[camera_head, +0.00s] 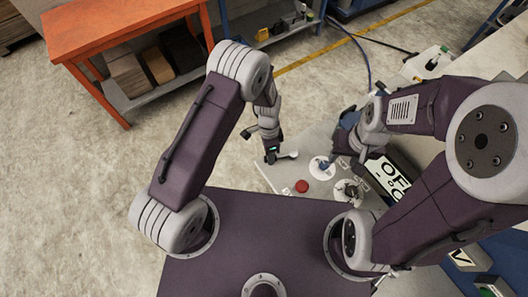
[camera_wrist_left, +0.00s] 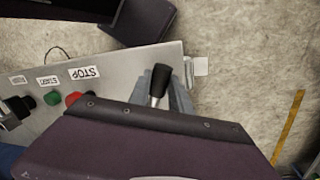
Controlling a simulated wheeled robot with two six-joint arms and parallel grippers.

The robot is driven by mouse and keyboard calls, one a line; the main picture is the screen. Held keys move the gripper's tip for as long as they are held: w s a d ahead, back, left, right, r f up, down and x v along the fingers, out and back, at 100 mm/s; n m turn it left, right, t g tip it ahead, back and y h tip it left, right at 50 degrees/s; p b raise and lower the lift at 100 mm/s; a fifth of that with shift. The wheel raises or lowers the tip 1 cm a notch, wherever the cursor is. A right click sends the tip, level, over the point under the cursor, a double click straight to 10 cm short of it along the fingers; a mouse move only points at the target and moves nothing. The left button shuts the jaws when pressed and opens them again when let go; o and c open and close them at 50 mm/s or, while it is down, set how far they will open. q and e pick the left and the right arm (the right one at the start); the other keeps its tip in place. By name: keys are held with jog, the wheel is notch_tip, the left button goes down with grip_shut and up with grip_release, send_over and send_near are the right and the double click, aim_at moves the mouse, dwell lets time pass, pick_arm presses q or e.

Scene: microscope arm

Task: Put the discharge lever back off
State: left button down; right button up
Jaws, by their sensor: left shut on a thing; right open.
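In the left wrist view, a lever with a black knob (camera_wrist_left: 161,76) and a pale metal shaft stands near the end of a grey control panel (camera_wrist_left: 120,66). My left gripper (camera_wrist_left: 174,98) is shut on this lever, with its grey fingers around the shaft below the knob. In the head view my left gripper (camera_head: 272,154) is at the panel's far-left corner and hides most of the lever. No label on the lever can be read. My right gripper (camera_head: 345,148) is open, over the panel's right part; its fingertips are partly hidden by the arm.
The panel carries a red STOP button (camera_wrist_left: 74,98), a green START button (camera_wrist_left: 52,98) and a black switch (camera_wrist_left: 20,104) beside the lever. A sign with large letters (camera_head: 388,178) stands right of the panel. An orange bench (camera_head: 110,30) is at the back left; the floor between is clear.

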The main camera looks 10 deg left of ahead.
aim_at(275, 170)
pick_arm(q)
jog(key=shift+s+d+n+b, duration=0.35)
jog(key=shift+s+n+b, duration=0.4)
jog(key=shift+n, duration=0.45)
jog(key=shift+s+d+n+h+b, duration=0.3)
jog(key=shift+s+d+n+b, duration=0.15)
jog(key=shift+s+n+b, duration=0.4)
jog(key=shift+n, duration=0.25)
jog(key=c, duration=1.2)
grip_release()
jog(key=v, duration=0.9)
jog(key=shift+s+r+b, duration=0.1)
jog(key=shift+s+b, duration=0.1)
jog(key=shift+b, duration=0.1)
